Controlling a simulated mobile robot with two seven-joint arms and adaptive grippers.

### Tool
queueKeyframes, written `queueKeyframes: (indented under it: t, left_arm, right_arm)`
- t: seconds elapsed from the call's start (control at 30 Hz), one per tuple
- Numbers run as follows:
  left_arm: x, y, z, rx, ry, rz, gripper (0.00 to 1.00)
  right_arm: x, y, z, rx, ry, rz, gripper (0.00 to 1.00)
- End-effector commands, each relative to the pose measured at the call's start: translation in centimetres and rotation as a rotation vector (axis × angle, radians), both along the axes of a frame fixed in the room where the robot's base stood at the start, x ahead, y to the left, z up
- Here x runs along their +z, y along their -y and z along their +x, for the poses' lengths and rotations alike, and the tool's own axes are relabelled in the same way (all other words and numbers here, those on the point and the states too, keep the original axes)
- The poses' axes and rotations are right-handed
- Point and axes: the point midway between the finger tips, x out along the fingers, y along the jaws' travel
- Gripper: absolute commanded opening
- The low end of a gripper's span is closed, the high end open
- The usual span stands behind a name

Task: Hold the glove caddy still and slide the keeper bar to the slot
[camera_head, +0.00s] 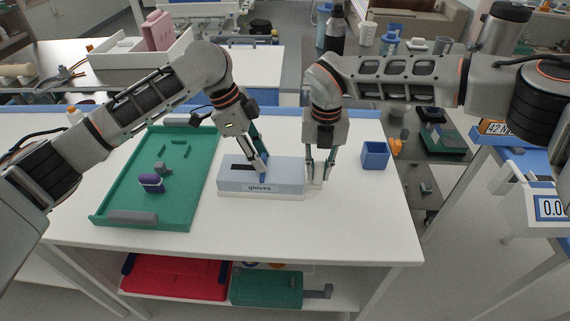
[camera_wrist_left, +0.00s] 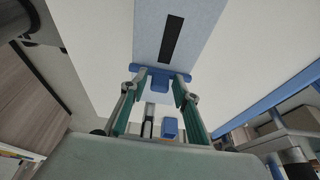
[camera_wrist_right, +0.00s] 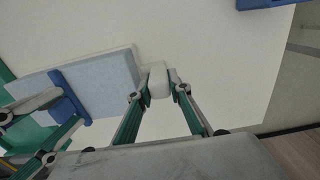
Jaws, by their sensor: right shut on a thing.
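The glove caddy (camera_head: 290,175) is a pale blue box marked "gloves" on a white base, on the white table. The dark slot (camera_head: 243,166) is in its top, left of the blue keeper bar (camera_head: 263,172). The bar lies across the box; it also shows in the left wrist view (camera_wrist_left: 160,72). My left gripper (camera_wrist_left: 158,82) is open, its fingers spread near the two ends of the bar; contact is unclear. My right gripper (camera_wrist_right: 160,88) is shut on the white tab (camera_wrist_right: 158,80) at the caddy's right end.
A green tray (camera_head: 180,205) with a purple item (camera_head: 151,182) and small grey pieces lies left of the caddy. A blue cup (camera_head: 375,154) stands at the right. The table in front of the caddy is clear. Red and green boxes sit on the shelf below.

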Motion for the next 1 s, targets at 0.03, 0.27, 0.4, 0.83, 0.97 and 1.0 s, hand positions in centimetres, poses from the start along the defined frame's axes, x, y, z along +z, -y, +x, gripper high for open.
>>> queueKeyframes:
  t: [0.03, 0.27, 0.4, 0.83, 0.97, 1.0]
  left_arm:
    - [0.4, -0.1, 0.1, 0.000, 0.002, 0.000, 0.30]
    - [2.9, -0.5, 0.1, -0.001, 0.004, -0.001, 0.30]
    - [4.4, -0.7, 0.1, -0.001, 0.004, -0.001, 0.30]
    - [7.8, -1.3, 0.0, -0.001, 0.001, -0.002, 0.30]
    - [7.8, -1.3, 0.0, -0.001, 0.001, -0.002, 0.30]
    - [7.8, -1.3, 0.0, -0.001, 0.001, -0.002, 0.30]
  right_arm:
    - [0.0, 0.1, 0.1, -0.001, 0.002, -0.001, 0.00]
    - [-0.1, 0.1, 0.0, 0.000, 0.001, -0.001, 0.00]
    - [-0.1, 0.1, 0.0, 0.000, 0.001, -0.001, 0.00]
    - [-0.1, 0.1, 0.0, 0.000, -0.001, -0.002, 0.00]
    - [-0.1, 0.1, 0.0, 0.001, -0.001, -0.002, 0.00]
    - [-0.1, 0.1, 0.0, 0.001, -0.001, -0.002, 0.00]
